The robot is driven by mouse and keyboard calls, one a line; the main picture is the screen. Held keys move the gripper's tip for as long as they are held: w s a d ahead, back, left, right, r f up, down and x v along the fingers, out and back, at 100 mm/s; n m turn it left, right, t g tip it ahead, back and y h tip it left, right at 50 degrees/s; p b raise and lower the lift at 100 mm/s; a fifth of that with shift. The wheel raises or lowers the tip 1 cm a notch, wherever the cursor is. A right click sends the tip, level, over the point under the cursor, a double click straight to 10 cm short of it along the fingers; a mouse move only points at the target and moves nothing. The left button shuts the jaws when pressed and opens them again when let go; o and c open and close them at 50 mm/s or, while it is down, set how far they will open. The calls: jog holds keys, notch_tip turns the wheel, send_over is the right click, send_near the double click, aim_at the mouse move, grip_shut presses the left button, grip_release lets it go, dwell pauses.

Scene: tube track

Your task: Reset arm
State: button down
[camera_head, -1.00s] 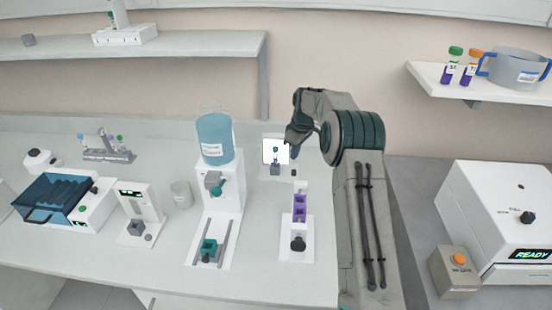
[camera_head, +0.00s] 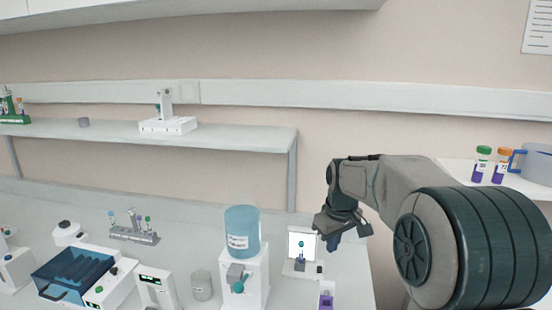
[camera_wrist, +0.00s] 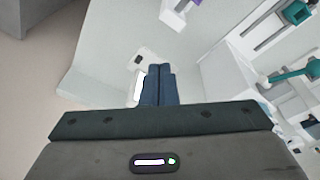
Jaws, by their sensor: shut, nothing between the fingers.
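My gripper (camera_head: 334,243) hangs at the end of my bent arm over the right end of the bench, beside a small device with a bright white panel (camera_head: 302,246). In the wrist view my gripper's blue fingers (camera_wrist: 158,68) are together, with nothing between them. Part of the white panel shows behind the fingers there. The fingers are above the bench surface (camera_wrist: 105,65) and not seen touching anything.
A blue-topped dispenser (camera_head: 242,232) stands left of my gripper. Further left are a grey jar (camera_head: 201,285), a blue-lidded machine (camera_head: 75,274) and a tube rack (camera_head: 134,235). A wall shelf (camera_head: 230,138) is behind. Two capped tubes (camera_head: 490,166) and a blue-handled container (camera_head: 538,163) stand at right.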

jog(key=s+f+m+t, duration=0.1)
jog(key=s+m, duration=0.4)
jog(key=s, duration=2.2)
jog(key=shift+s+d+f+m+b, duration=0.25)
jog(key=shift+s+d+m+b, duration=0.1)
jog(key=shift+d+m, duration=0.1)
jog(key=shift+a, duration=0.1)
